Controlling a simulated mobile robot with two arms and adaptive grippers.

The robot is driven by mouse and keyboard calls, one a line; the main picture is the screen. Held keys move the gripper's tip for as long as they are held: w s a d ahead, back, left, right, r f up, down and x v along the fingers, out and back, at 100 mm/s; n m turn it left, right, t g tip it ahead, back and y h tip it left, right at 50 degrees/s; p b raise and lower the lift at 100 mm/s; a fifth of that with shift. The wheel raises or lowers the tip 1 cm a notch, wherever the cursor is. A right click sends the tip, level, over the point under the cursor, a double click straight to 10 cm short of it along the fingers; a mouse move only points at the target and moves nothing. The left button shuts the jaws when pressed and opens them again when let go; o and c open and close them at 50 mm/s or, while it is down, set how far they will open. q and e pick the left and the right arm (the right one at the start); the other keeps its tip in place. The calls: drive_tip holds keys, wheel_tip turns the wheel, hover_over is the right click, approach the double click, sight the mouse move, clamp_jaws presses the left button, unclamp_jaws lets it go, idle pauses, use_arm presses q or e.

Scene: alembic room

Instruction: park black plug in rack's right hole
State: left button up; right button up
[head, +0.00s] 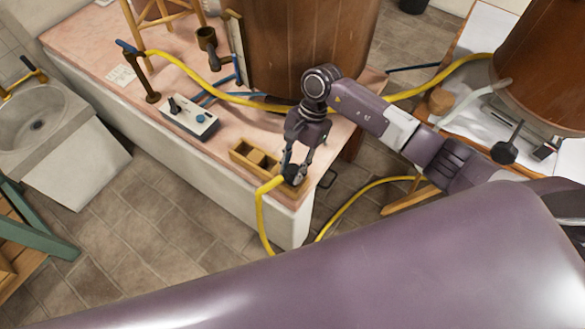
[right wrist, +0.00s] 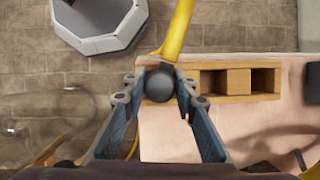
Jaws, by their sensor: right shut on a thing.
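The wooden rack (head: 242,165) lies near the front corner of the pink bench top. Two dark openings with a wooden block between them show in it in the right wrist view (right wrist: 238,82). My right gripper (head: 294,170) is shut on the black plug (right wrist: 159,84), which has a yellow hose (head: 262,205) leading from it. The plug is at the rack's right end in the head view. In the right wrist view it sits between both fingertips, beside the visible openings. The fingers hide part of that end, and I cannot tell whether the plug is inside a hole. My left gripper is not in view.
A grey control box (head: 190,117) with a lever stands behind the rack on the bench (head: 95,68). A large wooden barrel (head: 290,45) stands farther back. The yellow hose hangs over the bench's front edge to the floor. A sink (head: 38,115) is at the left.

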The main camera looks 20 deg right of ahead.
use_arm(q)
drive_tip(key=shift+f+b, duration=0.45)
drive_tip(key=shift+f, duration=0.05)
use_arm(e)
drive_tip(key=shift+f, duration=0.3)
idle(0.5)
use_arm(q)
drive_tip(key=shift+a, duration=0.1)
use_arm(e)
drive_tip(key=o, duration=1.2)
drive_tip(key=shift+o, duration=0.2)
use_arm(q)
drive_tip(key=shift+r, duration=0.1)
use_arm(e)
drive_tip(key=shift+r, duration=0.15)
drive_tip(key=shift+r+p, duration=0.85)
drive_tip(key=shift+r, duration=0.65)
drive_tip(key=shift+r+p, duration=0.85)
drive_tip(key=shift+r, duration=1.05)
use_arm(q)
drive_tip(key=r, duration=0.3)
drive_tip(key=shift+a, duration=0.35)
